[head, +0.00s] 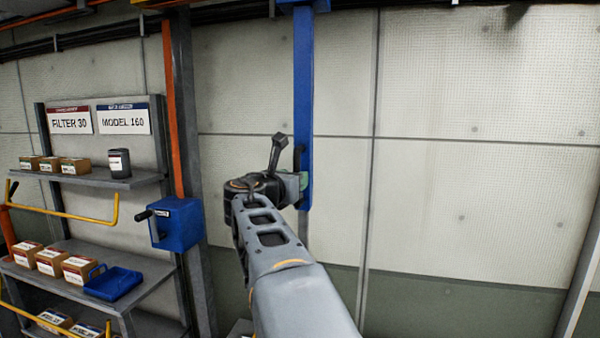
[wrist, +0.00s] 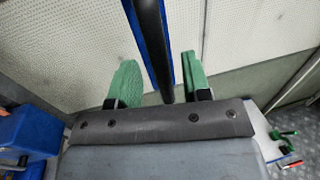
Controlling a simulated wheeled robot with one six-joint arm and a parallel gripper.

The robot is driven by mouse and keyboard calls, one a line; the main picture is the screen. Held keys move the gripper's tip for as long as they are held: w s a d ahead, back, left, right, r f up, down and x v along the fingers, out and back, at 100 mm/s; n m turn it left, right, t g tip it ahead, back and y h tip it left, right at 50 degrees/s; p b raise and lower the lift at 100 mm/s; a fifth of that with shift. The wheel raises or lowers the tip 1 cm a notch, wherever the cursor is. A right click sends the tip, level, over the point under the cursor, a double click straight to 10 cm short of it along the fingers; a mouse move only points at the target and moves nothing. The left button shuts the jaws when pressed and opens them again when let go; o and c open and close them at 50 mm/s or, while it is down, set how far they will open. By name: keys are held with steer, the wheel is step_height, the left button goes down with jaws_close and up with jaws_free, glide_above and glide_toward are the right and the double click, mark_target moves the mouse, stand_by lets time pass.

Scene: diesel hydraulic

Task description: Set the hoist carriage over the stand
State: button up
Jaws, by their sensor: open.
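A blue vertical bar (head: 304,80) hangs from a blue carriage-like block (head: 305,5) at the overhead rail; the block is cut off by the top edge. A black upright handle (head: 299,158) is at the bar's lower end. My gripper (head: 300,184) is at this handle, largely hidden by my own wrist in the head view. In the wrist view its green fingers (wrist: 159,78) are open, one on each side of the black handle (wrist: 150,40), with gaps visible. The blue bar (wrist: 160,65) is behind it. I cannot make out the stand.
A blue box with a crank (head: 178,224) is on the post at left. Shelves (head: 90,180) with cartons and a blue tray (head: 113,283) stand further left. Yellow rails (head: 70,214) jut out there. The pale wall (head: 480,180) to the right is clear.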

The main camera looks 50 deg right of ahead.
steer(key=shift+p+x, duration=0.3)
steer(key=shift+x, duration=1.85)
jaws_close()
